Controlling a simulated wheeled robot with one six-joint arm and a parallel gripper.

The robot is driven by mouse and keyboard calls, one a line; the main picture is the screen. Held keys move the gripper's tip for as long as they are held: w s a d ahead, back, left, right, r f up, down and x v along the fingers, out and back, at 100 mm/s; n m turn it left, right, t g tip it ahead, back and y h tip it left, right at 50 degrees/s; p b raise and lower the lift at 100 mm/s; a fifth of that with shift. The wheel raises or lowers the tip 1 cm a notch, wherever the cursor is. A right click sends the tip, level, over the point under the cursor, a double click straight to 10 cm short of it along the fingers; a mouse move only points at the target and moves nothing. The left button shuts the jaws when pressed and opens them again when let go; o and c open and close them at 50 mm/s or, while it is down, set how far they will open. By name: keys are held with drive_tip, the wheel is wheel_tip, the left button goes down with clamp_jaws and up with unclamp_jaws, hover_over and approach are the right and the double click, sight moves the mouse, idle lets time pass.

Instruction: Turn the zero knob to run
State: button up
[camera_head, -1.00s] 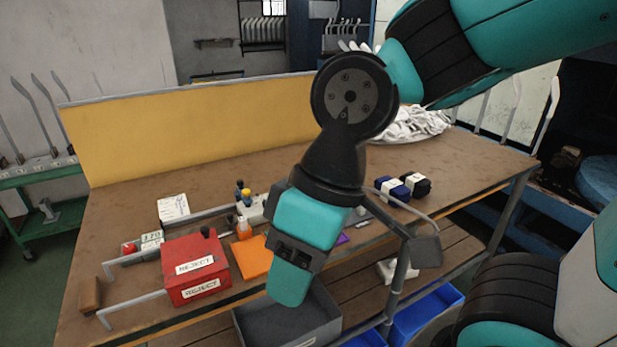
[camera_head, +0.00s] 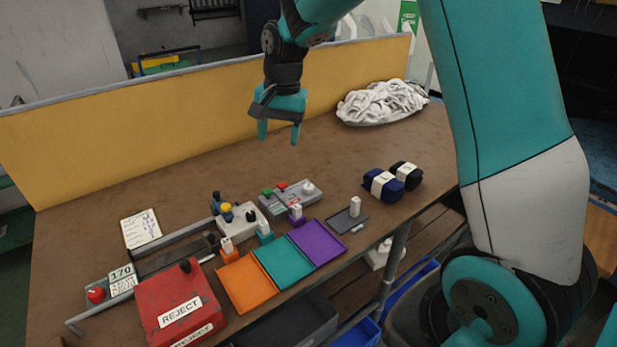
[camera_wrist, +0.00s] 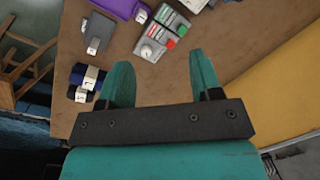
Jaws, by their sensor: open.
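A grey control box (camera_head: 290,199) sits on the brown bench, with green and red buttons and a round pale knob (camera_head: 308,188) at its right end. The same box (camera_wrist: 166,33) and pale knob (camera_wrist: 148,52) show in the wrist view, the knob nearest my fingers. I cannot read its marks or setting, nor tell whether it is the zero knob. My gripper (camera_head: 279,132) is open and empty, pointing down, above and behind the box near the yellow board. Its two teal fingers also show spread in the wrist view (camera_wrist: 162,75).
Left of the box stands a pale unit (camera_head: 240,217) with yellow, blue and black tops. Orange, teal and purple trays (camera_head: 318,242) and a red REJECT box (camera_head: 178,304) lie in front. Dark sock bundles (camera_head: 383,186) and a white pile (camera_head: 382,102) are right. Bare bench lies behind the box.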

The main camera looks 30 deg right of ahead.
sight(308, 187)
drive_tip(key=w+d+f+m+h+p, duration=0.1)
drive_tip(key=w+d+f+m, duration=0.3)
drive_tip(key=d, duration=0.2)
drive_tip(key=w+d+f+m+p, duration=0.1)
drive_tip(key=w+d+f+m, duration=0.25)
drive_tip(key=d, duration=0.25)
drive_tip(key=shift+m+g, duration=0.25)
drive_tip(key=shift+g, duration=0.05)
wheel_tip(308, 187, down, 17)
drive_tip(key=p, duration=0.3)
drive_tip(key=shift+d, duration=0.15)
drive_tip(key=c, duration=0.9)
drive_tip(key=shift+c, duration=0.2)
